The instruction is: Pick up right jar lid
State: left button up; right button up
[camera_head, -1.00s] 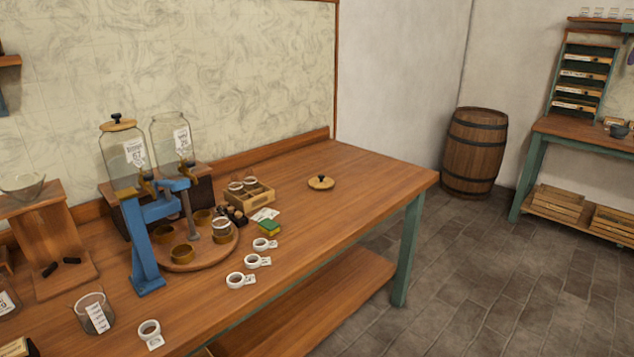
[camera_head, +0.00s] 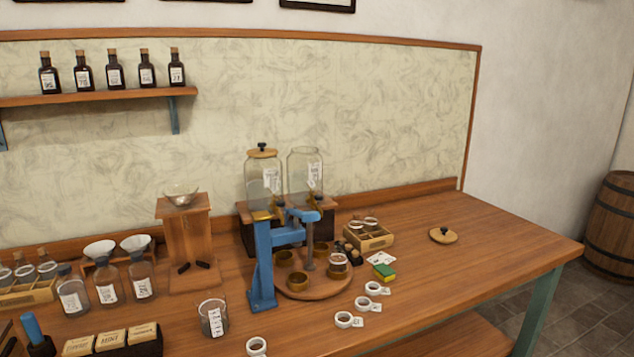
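A round wooden jar lid with a dark knob (camera_head: 443,235) lies flat on the right part of the wooden table (camera_head: 480,215). Two glass dispenser jars with labels and taps stand on a wooden stand behind the blue press. The left jar (camera_head: 264,182) wears a wooden lid with a dark knob (camera_head: 262,151). The right jar (camera_head: 305,172) has an open top with no lid on it. Neither of my grippers shows in the head view.
A blue press (camera_head: 262,265) with a round wooden base and brass cups stands in front of the jars. The table around the lid is clear.

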aim_at(442, 235)
jog(key=i+l, duration=0.2)
jog(key=l, duration=0.15)
jog(key=i+l+u, duration=0.1)
jog(key=l, duration=0.3)
jog(key=i+l, duration=0.3)
jog(key=i+l+u, duration=0.1)
jog(key=l, duration=0.35)
jog(key=i, duration=0.1)
